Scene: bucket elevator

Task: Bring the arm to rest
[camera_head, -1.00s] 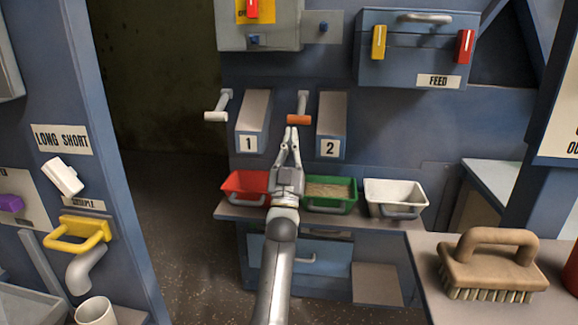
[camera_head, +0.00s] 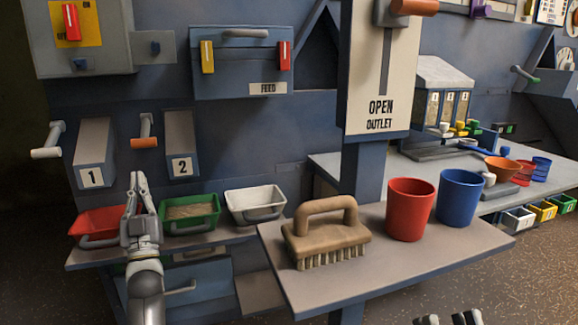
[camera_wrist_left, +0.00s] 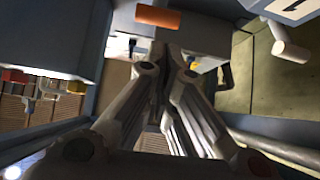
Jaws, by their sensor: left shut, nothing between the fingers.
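My left gripper (camera_head: 137,177) is shut and empty at the left of the head view. Its fingers point up, below the orange-handled crank (camera_head: 145,142) and apart from it in the picture. In the left wrist view the shut fingers (camera_wrist_left: 168,50) point up towards the orange handle (camera_wrist_left: 158,16), with nothing between them. The tips of what looks like my right gripper (camera_head: 452,319) show at the bottom edge of the head view. Most of it is cut off, so its opening cannot be told.
Red (camera_head: 99,222), green (camera_head: 190,212) and white (camera_head: 255,204) bins stand on a shelf around my left gripper. A brush (camera_head: 326,236), a red cup (camera_head: 410,208) and a blue cup (camera_head: 460,197) stand on a table (camera_head: 390,270) at the right. Chutes 1 (camera_head: 94,150) and 2 (camera_head: 182,145) flank the orange-handled crank.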

